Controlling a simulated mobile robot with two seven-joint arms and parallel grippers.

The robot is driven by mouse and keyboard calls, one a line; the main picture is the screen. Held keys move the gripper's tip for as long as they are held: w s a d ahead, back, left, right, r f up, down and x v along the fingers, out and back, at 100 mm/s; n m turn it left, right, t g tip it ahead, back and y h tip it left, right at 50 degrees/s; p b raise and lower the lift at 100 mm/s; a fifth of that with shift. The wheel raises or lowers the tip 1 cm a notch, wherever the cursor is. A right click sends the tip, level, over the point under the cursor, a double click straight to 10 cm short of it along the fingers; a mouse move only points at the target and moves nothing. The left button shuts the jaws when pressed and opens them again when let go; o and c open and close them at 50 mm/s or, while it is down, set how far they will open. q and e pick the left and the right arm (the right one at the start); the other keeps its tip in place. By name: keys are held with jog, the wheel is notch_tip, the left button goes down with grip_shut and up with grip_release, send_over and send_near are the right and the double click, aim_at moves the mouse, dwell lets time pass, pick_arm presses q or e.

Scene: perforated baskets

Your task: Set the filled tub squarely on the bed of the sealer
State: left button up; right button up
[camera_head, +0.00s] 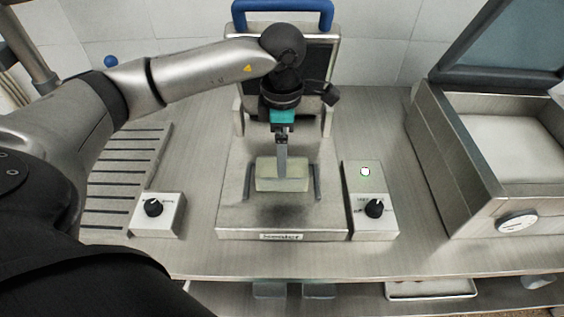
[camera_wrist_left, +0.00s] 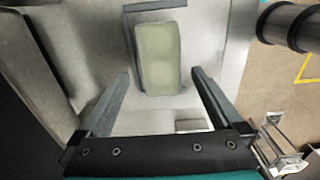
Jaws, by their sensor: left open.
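The tub (camera_head: 282,176) is a pale, yellowish-green, closed-looking block. It appears to lie on the sealer's metal bed (camera_head: 240,212), between two short dark side rails, roughly in line with them. The wrist view shows the tub (camera_wrist_left: 158,58) close to one rail (camera_wrist_left: 155,6). My left gripper (camera_head: 283,155) is over the tub in the head view, pointing down. In the wrist view its two fingers (camera_wrist_left: 162,85) are spread apart, with the tub's near end between and beyond them, and no contact shows. The sealer's lid with a blue handle (camera_head: 283,12) stands raised behind. My right gripper is not in view.
Control boxes with black knobs stand left (camera_head: 158,214) and right (camera_head: 370,200) of the bed; the right one has a lit indicator. A slotted rack (camera_head: 115,180) lies at the left. An open metal chamber (camera_head: 455,165) stands at the right. The table's front edge is clear.

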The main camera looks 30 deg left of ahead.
pick_arm(q)
notch_tip(320, 180, up, 5)
jog(key=shift+r, duration=0.1)
